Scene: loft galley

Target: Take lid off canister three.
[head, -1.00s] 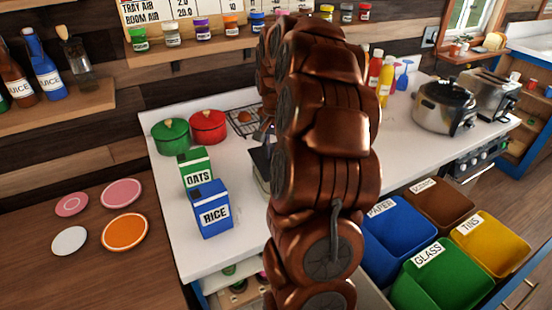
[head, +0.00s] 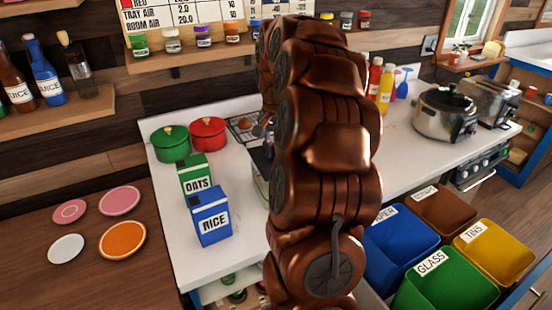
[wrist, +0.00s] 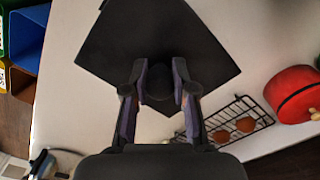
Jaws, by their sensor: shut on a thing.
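A dark, square lid (wrist: 150,50) with a round knob (wrist: 158,83) fills the upper middle of the wrist view. My gripper (wrist: 159,92) is shut on this knob, one finger on each side. In the head view a pale canister (head: 261,180) stands on the counter, mostly hidden behind my arm. Its number does not show. The wrist view shows no canister wall around the lid, and I cannot tell whether the lid touches the canister.
Rice (head: 211,216) and oats (head: 195,175) boxes stand left of the canister. Green (head: 170,144) and red (head: 208,134) pots and a wire rack (wrist: 238,120) are nearby. Open bins, including a green one (head: 445,285), stand at right. Bare counter (head: 410,155) lies right of my arm.

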